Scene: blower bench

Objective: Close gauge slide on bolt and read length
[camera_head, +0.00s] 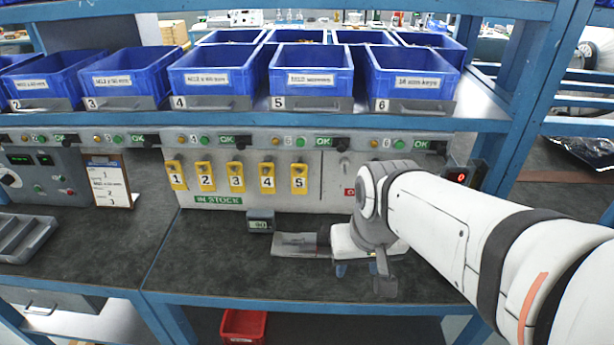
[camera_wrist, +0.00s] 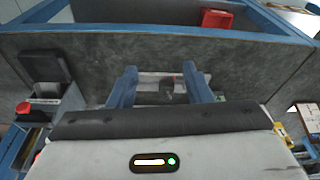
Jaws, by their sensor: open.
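The length gauge lies on the dark bench mat. Its small display (camera_head: 260,222) appears to read 90, though the digits are tiny. A flat pale bed (camera_head: 296,244) lies in front of it, with a dark block (camera_head: 323,238) at its right end, partly covered by my arm. My gripper (camera_head: 355,269) is low over the bench beside that end, fingers pointing down. In the wrist view my open gripper (camera_wrist: 162,88) has its blue fingers on either side of a dark piece (camera_wrist: 167,88) on a pale strip; contact cannot be told. I cannot pick out the bolt or tell it from the slide.
Numbered blue bins (camera_head: 310,75) fill the shelf above. Yellow tags (camera_head: 237,177) hang on the back panel. A clipboard (camera_head: 108,182) and grey tray (camera_head: 24,238) stand at left. A red bin (camera_head: 243,326) sits below the bench. The mat left of the gauge is clear.

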